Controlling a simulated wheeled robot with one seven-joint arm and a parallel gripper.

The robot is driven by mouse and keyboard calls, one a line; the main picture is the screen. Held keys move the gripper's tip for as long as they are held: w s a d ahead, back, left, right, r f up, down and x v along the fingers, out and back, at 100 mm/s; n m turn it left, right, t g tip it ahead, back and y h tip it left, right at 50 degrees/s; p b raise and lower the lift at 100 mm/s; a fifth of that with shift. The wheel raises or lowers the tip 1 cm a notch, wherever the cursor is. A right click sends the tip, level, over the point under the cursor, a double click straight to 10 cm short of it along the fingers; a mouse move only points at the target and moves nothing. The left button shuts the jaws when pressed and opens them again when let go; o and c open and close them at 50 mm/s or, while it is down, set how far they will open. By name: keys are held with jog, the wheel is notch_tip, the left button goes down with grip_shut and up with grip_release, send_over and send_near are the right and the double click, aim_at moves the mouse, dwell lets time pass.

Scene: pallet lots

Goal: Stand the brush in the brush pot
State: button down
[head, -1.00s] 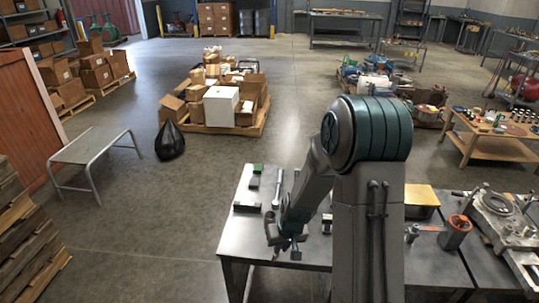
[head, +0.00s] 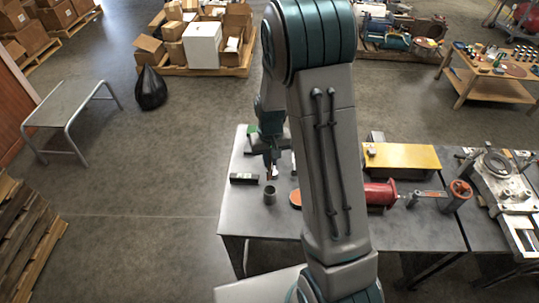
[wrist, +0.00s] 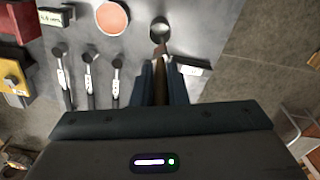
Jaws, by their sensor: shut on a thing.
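The brush (wrist: 161,70) has a brown handle and is held between the two dark fingers of my gripper (wrist: 163,82). In the head view, my gripper (head: 271,166) is above the table, just behind the pot. The brush pot (head: 270,195) is a small grey open cylinder standing upright on the dark table. In the wrist view, the pot (wrist: 160,27) shows as a dark ring just beyond the fingers. The brush's far end points at the pot's near rim and overlaps it in that picture. I cannot tell whether it touches or is inside.
A dark block (head: 244,178) lies left of the pot, and an orange disc (head: 295,198) lies to its right. The table's front left is clear.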

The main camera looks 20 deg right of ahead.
aim_at(270, 179)
jog(key=shift+f+b, duration=3.9)
jog(key=shift+f, duration=1.55)
jog(key=c, duration=1.3)
grip_release()
jog(key=shift+c, duration=0.2)
notch_tip(270, 179, up, 14)
jog(key=b, duration=0.1)
jog(key=shift+f, duration=0.1)
jog(key=s+r+t, duration=0.1)
jog(key=s+r, duration=0.3)
jog(key=s, duration=0.6)
jog(key=s+r+t, duration=0.1)
jog(key=s+r, duration=0.4)
jog(key=s, duration=0.5)
jog(key=shift+s+r+t, duration=0.2)
jog(key=shift+s+t, duration=0.1)
jog(key=shift+t, duration=0.1)
